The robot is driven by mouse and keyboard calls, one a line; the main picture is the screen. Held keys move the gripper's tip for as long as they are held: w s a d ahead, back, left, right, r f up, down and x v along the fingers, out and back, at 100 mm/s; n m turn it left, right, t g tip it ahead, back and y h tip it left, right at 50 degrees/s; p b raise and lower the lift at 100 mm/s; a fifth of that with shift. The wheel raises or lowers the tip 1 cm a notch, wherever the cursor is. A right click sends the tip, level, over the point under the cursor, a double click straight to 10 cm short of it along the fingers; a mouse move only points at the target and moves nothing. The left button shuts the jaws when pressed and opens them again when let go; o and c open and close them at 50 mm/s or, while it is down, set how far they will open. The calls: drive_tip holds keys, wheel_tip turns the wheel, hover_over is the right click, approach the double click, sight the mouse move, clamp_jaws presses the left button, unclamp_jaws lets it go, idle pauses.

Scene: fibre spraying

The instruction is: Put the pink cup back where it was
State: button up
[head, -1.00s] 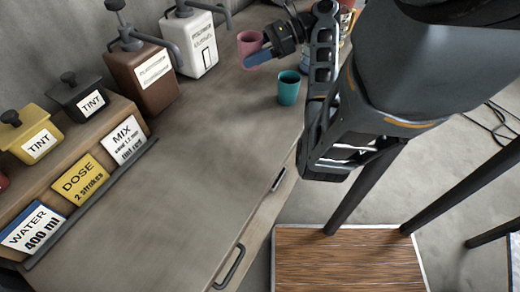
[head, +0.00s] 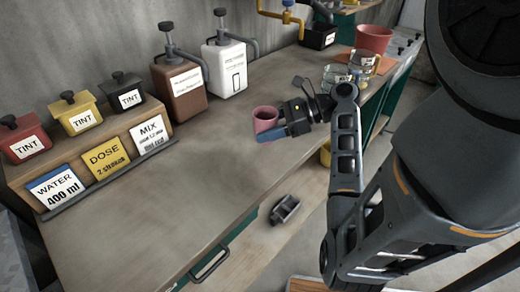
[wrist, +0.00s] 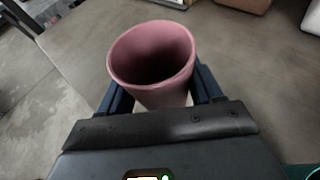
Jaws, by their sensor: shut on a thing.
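The pink cup (head: 265,117) is upright over the grey-brown worktop (head: 190,190), near its right-hand front edge. My gripper (head: 268,133) has its blue fingers closed around the cup from the right. In the wrist view the pink cup (wrist: 150,62) sits between the two fingers (wrist: 160,95), with its open rim facing the camera and its inside looking empty. I cannot tell whether its base touches the worktop. The teal cup is not clearly visible in the head view.
A brown dispenser (head: 180,82) and a white dispenser (head: 228,68) stand at the back. Tint pots and labelled cards line the left. Glass jars (head: 337,76) and a reddish pot (head: 374,40) stand beyond my arm. The central worktop is clear.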

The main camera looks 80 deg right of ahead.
sight(260, 159)
drive_tip(key=shift+w+a+f, duration=0.35)
drive_tip(key=shift+a+f, duration=0.05)
drive_tip(key=shift+a, duration=0.2)
drive_tip(key=shift+w+a+f, duration=0.35)
drive_tip(key=shift+a+f, duration=0.05)
drive_tip(key=shift+a, duration=0.2)
drive_tip(key=shift+f, duration=2)
drive_tip(key=shift+f, duration=0.1)
drive_tip(key=o, duration=1.2)
drive_tip(key=v, duration=0.7)
drive_tip(key=shift+s+d+r, duration=0.1)
drive_tip(key=shift+s+r, duration=0.1)
